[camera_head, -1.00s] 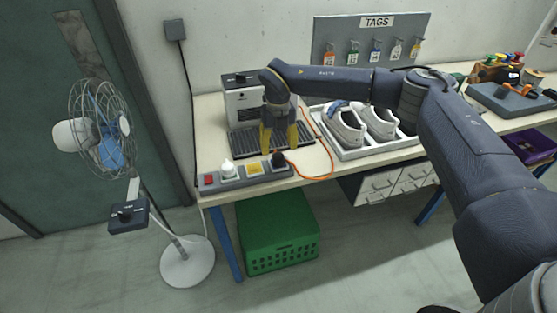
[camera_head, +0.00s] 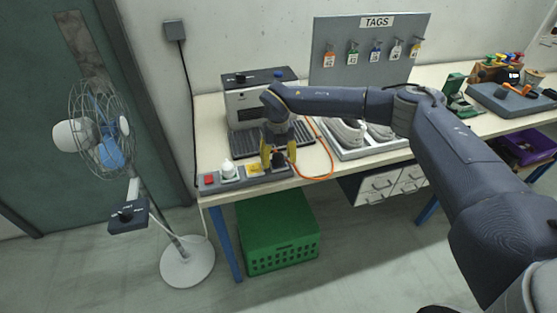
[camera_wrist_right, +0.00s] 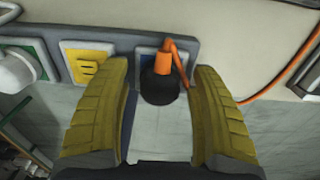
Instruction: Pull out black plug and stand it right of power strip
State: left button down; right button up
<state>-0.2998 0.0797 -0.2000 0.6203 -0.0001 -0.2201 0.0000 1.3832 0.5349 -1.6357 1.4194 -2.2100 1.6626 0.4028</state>
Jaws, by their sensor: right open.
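The black plug (camera_wrist_right: 160,88) sits in the right-end socket of the grey power strip (camera_head: 208,189), with an orange cord leaving its top. In the head view the plug (camera_head: 278,158) shows between the yellow fingers. My right gripper (camera_head: 278,163) is lowered over it. In the right wrist view my right gripper (camera_wrist_right: 160,110) is open, one finger on each side of the plug, with gaps between. A white plug (camera_head: 228,169) and a yellow socket cover (camera_wrist_right: 90,65) are on the strip to the left. My left gripper is out of view.
A machine with a dark ribbed tray (camera_head: 245,143) stands behind the strip. The orange cord (camera_head: 318,178) loops on the table right of the strip. A shoe tray (camera_head: 375,153) lies farther right. The table's front edge runs close by the strip.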

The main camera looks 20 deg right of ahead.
aim_at(278, 155)
dwell(0.9)
grip_shut()
dwell(0.4)
jog(key=shift+r, duration=0.15)
jog(key=shift+r, duration=2.9)
